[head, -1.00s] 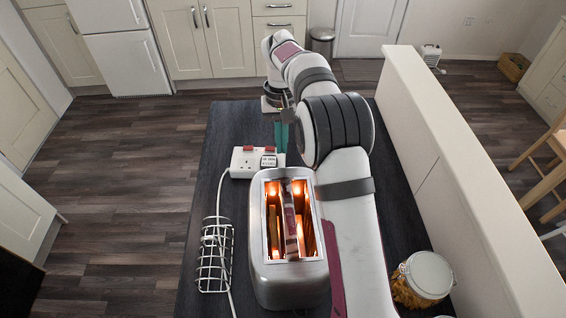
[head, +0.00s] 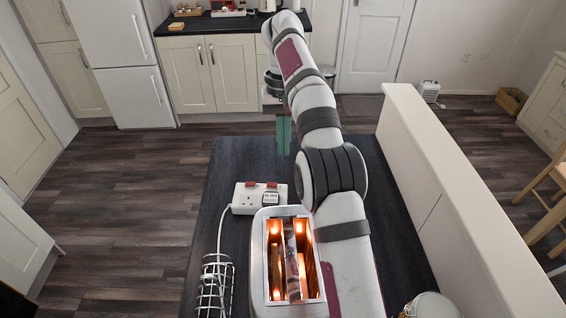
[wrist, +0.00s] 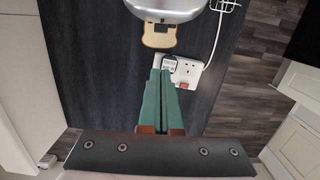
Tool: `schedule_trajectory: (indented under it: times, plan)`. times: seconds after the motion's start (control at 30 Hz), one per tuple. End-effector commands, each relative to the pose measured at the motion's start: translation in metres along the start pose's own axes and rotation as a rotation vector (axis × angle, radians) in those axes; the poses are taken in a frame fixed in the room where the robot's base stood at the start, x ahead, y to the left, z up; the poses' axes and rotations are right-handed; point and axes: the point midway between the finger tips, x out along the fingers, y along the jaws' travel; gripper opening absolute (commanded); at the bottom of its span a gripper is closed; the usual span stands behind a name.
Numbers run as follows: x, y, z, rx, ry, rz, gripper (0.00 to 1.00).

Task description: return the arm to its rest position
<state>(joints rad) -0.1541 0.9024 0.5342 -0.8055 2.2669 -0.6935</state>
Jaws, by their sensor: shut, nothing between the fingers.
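My gripper (head: 284,135) hangs with its teal fingers pointing down over the far end of the dark worktop (head: 237,160). In the wrist view the fingers of my gripper (wrist: 161,72) are together, with nothing between them. My pale arm runs from the right of the toaster up and away to the gripper. The silver toaster (head: 259,285) stands at the near end, its slots glowing orange around what look like bread slices. The wrist view shows one end of the toaster (wrist: 165,10) and a tan, bread-slice-shaped thing (wrist: 160,43) beside it.
A white socket block (head: 244,196) lies beyond the toaster, its cable trailing left. A wire rack (head: 213,285) stands left of the toaster. A glass jar (head: 432,306) is partly cut off at lower right. A cream partition (head: 450,200) runs along the worktop's right side.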

Motion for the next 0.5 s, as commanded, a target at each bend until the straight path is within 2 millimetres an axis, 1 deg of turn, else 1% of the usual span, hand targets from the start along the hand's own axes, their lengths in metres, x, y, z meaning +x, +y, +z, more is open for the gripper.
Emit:
schedule_trajectory:
  times: [0.07, 0.13, 0.17, 0.23, 0.27, 0.3, 0.37, 0.4, 0.43, 0.47, 0.5]
  plan:
    - [-0.001, 0.001, 0.001, 0.001, 0.001, 0.0, 0.0]
    - [-0.009, 0.005, 0.01, 0.012, 0.0, -0.001, 0.0]
    - [-0.015, 0.008, 0.018, 0.022, 0.0, -0.003, 0.0]
    - [-0.031, 0.018, 0.048, 0.056, 0.0, -0.01, 0.0]
    - [-0.037, 0.022, 0.066, 0.076, 0.001, -0.015, 0.0]
    - [-0.041, 0.028, 0.092, 0.106, 0.003, -0.026, 0.0]
    - [-0.041, 0.035, 0.134, 0.155, 0.008, -0.044, 0.0]
    - [-0.036, 0.038, 0.164, 0.192, 0.011, -0.057, 0.0]
    - [-0.031, 0.039, 0.187, 0.22, 0.015, -0.069, 0.0]
    - [-0.023, 0.041, 0.209, 0.251, 0.018, -0.08, 0.0]
    - [-0.011, 0.041, 0.239, 0.29, 0.022, -0.097, 0.0]
